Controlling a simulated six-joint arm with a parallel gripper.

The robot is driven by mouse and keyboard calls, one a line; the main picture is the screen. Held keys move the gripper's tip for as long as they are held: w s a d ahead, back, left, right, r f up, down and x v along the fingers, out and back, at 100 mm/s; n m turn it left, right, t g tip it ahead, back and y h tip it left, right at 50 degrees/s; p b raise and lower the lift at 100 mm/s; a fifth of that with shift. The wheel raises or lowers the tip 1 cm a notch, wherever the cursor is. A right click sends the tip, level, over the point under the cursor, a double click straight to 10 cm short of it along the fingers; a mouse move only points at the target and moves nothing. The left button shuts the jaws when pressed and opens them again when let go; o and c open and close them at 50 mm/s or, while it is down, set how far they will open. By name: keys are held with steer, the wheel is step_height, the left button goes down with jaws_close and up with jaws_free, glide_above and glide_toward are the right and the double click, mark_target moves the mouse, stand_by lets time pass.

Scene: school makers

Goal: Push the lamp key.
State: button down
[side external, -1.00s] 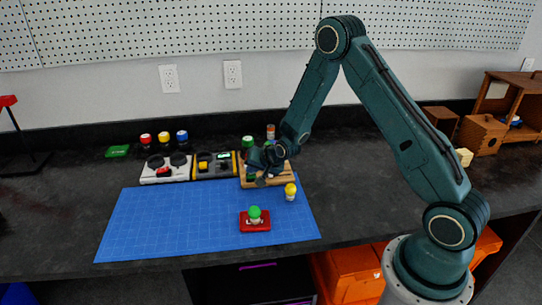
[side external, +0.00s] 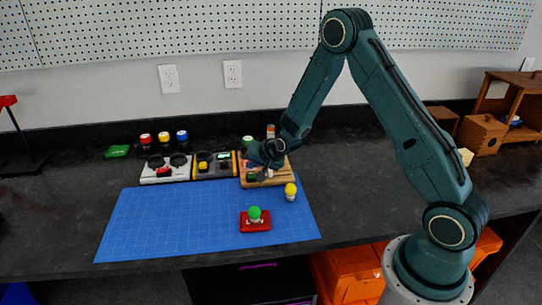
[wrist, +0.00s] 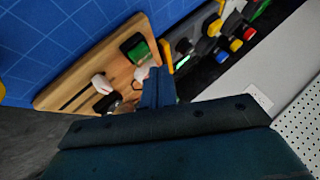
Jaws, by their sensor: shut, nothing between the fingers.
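A wooden board (side external: 281,179) stands at the back edge of the blue mat and holds small parts. In the wrist view the board (wrist: 85,65) carries a black block with a green top (wrist: 135,47), a white piece (wrist: 102,83) and a small pale piece beside my fingers. I cannot tell which of these is the lamp key. My gripper (side external: 262,176) is shut and empty over the board's left part. In the wrist view its fingers (wrist: 158,82) reach over the board's edge near the green-topped block and hide part of the board. Contact cannot be told.
A grey-and-yellow panel (side external: 214,170) and a white panel (side external: 160,178) stand left of the board. A red base with a green knob (side external: 255,215) and a yellow-topped piece (side external: 291,191) sit on the blue mat (side external: 170,225). The mat's left part is clear.

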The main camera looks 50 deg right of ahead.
steer(key=shift+r, duration=0.2)
step_height(320, 180, up, 6)
steer(key=shift+f, duration=0.15)
stand_by(0.8)
steer(key=s+a+r+n+g, duration=0.1)
steer(key=s+a+r+n, duration=0.25)
steer(key=s+r, duration=0.4)
steer(key=s+a+r+n, duration=0.2)
steer(key=s+a+r, duration=0.3)
steer(key=r, duration=0.4)
steer(key=s+a+r+n+g, duration=0.1)
steer(key=s+n, duration=0.1)
steer(key=s, duration=0.9)
steer(key=s+a+r+n+g+y, duration=0.1)
steer(key=s+a+r+n, duration=0.1)
steer(key=s, duration=1)
steer(key=shift+r+n, duration=0.25)
steer(key=shift+n, duration=0.4)
